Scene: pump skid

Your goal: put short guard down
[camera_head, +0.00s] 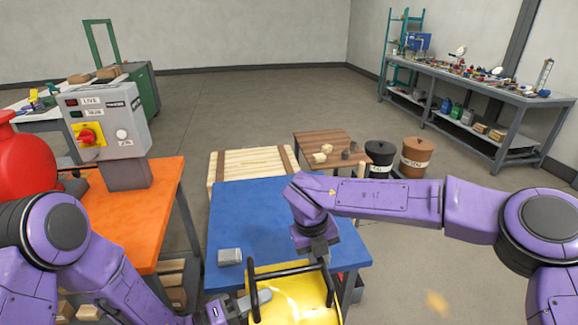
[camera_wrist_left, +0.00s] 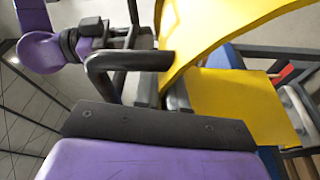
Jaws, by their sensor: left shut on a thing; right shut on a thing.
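The short guard is a yellow curved cover (camera_head: 290,300) with black bar handles, at the bottom of the head view by the front edge of the blue table (camera_head: 235,215). My left gripper (camera_head: 254,301) is shut on its left handle. My right gripper (camera_head: 318,257) is shut on the handle at its far right side. In the left wrist view the yellow sheet (camera_wrist_left: 238,98) and a black handle (camera_wrist_left: 128,62) show close to a dark finger pad. The guard's underside is hidden, and I cannot tell whether it touches anything below.
A small grey block (camera_head: 230,257) lies on the blue table, left of the guard. The rest of that tabletop is mostly clear. An orange bench (camera_head: 135,215) with a grey control box (camera_head: 105,125) and a red tank (camera_head: 25,155) stands left. A pale wooden crate (camera_head: 245,165) is behind.

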